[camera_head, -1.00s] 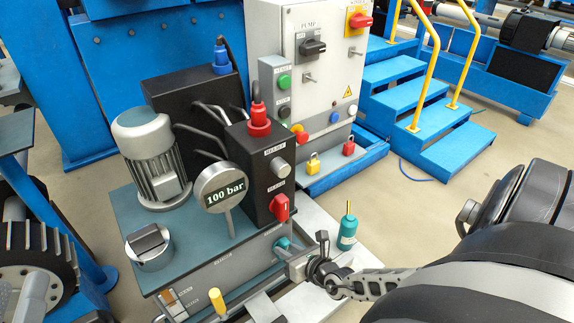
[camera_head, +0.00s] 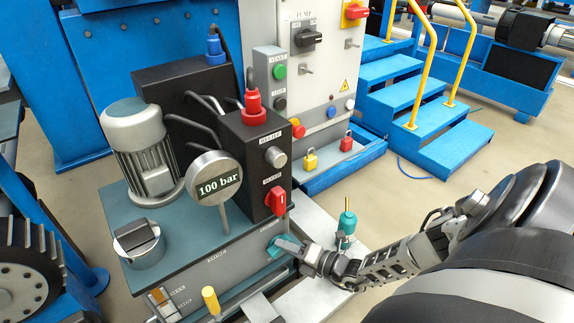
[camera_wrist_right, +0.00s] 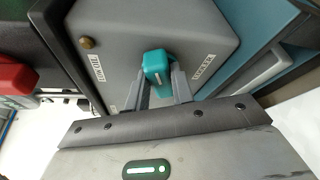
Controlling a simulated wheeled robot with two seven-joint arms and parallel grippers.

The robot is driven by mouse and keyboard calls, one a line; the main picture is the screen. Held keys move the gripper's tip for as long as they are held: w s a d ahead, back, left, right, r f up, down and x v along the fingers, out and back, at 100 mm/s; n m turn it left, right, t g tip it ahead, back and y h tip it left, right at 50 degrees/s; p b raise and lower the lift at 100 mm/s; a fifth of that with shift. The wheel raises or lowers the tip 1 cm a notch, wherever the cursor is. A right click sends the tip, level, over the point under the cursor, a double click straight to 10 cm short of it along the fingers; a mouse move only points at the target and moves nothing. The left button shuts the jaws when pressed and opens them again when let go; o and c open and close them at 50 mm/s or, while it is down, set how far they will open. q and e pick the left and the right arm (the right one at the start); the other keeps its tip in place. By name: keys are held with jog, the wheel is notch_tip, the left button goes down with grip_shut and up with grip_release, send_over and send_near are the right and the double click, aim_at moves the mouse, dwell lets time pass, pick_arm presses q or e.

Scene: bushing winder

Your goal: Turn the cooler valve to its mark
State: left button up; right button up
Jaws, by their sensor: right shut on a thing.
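The cooler valve is a small teal knob (camera_head: 277,246) on the side of the grey power unit tank, below the red bleed handle. In the right wrist view the knob (camera_wrist_right: 157,62) has a short pale line on its face. My right gripper (camera_head: 287,245) is shut on the knob, one finger on each side, as the right wrist view (camera_wrist_right: 160,80) shows. Two white labels flank the knob there, the right one (camera_wrist_right: 203,68) and the left one (camera_wrist_right: 97,67). A brass dot (camera_wrist_right: 87,42) sits up and left of it. My left gripper is not in view.
The red bleed handle (camera_head: 276,200) and relief knob (camera_head: 276,157) are on the black block above. A gauge (camera_head: 214,180) reads 100 bar. A teal bottle (camera_head: 347,222) stands close behind my right arm. A yellow-handled lever (camera_head: 210,299) is at front left.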

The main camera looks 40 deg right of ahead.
jog(key=shift+w+d+f+m+t+y, duration=0.15)
jog(key=shift+m+t, duration=0.3)
jog(key=shift+m, duration=0.55)
jog(key=shift+s+a+f+m+t+y, duration=0.1)
jog(key=shift+m+t+y, duration=0.25)
jog(key=shift+m, duration=0.65)
jog(key=shift+w, duration=0.1)
jog(key=o, duration=1)
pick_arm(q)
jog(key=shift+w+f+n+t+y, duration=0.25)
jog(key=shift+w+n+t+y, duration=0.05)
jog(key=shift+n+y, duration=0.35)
pick_arm(e)
jog(key=v, duration=1.6)
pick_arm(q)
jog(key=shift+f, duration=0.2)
